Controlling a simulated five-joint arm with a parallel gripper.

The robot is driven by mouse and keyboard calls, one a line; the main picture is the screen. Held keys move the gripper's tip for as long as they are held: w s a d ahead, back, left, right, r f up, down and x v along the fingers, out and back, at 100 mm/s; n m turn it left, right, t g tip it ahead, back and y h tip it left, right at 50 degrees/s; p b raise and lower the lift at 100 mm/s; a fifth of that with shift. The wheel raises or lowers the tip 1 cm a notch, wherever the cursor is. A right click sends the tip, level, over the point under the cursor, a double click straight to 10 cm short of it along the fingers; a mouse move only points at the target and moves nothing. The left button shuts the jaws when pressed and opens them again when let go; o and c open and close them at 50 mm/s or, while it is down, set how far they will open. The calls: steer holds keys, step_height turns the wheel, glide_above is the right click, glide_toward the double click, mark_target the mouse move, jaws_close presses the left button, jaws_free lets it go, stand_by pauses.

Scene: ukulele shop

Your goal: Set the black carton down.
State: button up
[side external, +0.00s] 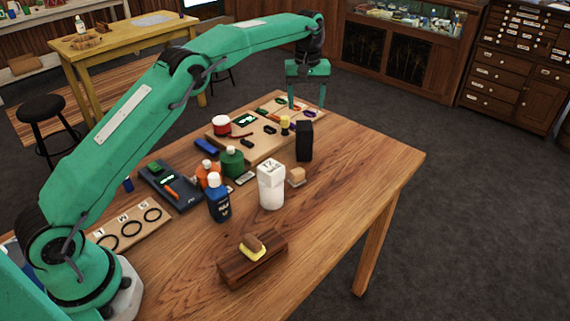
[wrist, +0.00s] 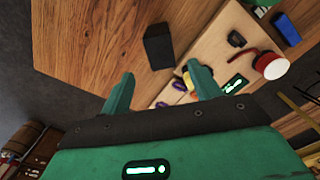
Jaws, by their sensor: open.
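The black carton (side external: 304,141) stands upright on the wooden table, near its far right part, beside the pale board. It also shows in the wrist view (wrist: 158,46), beyond my fingertips and between their directions. My gripper (side external: 307,107) is above the far end of the table, behind the carton in the side view, with its fingers pointing down. In the wrist view its two green fingers (wrist: 163,76) are spread apart with nothing between them. The gripper is open and apart from the carton.
The table's right side (side external: 370,175) is clear.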

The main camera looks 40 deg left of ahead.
steer(key=shift+r, duration=0.85)
steer(key=s+r+m+t, duration=0.3)
steer(key=s+r+m, duration=0.1)
steer(key=s+r, duration=1.25)
steer(key=s+f+m+t, duration=0.1)
steer(key=s+f, duration=0.4)
steer(key=s, duration=0.7)
steer(key=s+f+m+t, duration=0.1)
steer(key=s+f+m, duration=0.3)
steer(key=s, duration=0.9)
steer(key=shift+f+t, duration=0.3)
steer(key=shift+f, duration=0.15)
